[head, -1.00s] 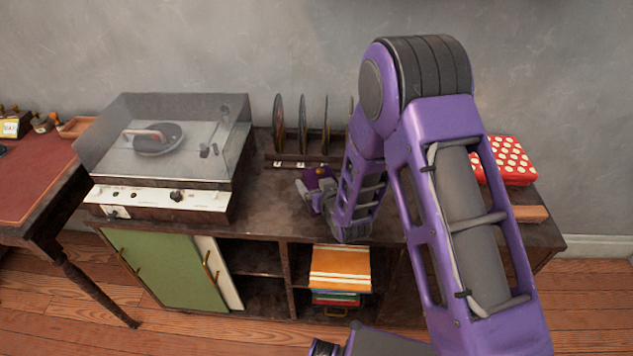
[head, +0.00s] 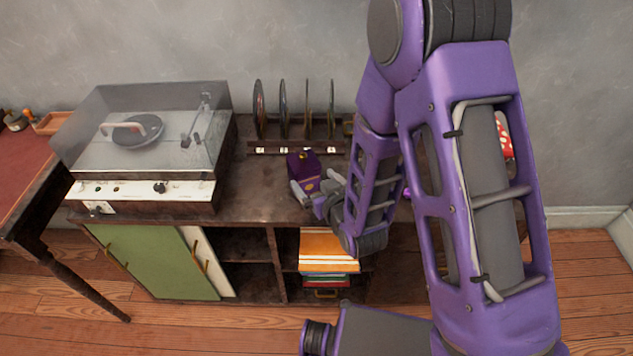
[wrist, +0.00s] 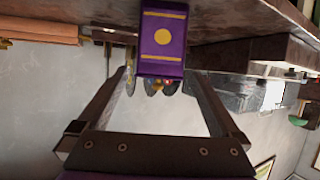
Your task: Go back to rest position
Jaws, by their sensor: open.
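My gripper (head: 318,190) is open and empty above the front part of the dark wooden cabinet top (head: 245,195). Its two fingers point back and left, and they also show spread apart in the wrist view (wrist: 162,78). A purple box (head: 302,166) with yellow marks stands on the cabinet top just beyond the fingertips. The same box shows in the wrist view (wrist: 163,40) with a yellow disc and stripes on its face. I cannot tell whether a finger still touches it. My arm hides the right part of the cabinet.
A record player (head: 150,150) with a clear lid stands on the left of the cabinet. A rack (head: 290,149) with upright records is behind the box. A red dotted box (head: 506,135) is mostly hidden behind my arm.

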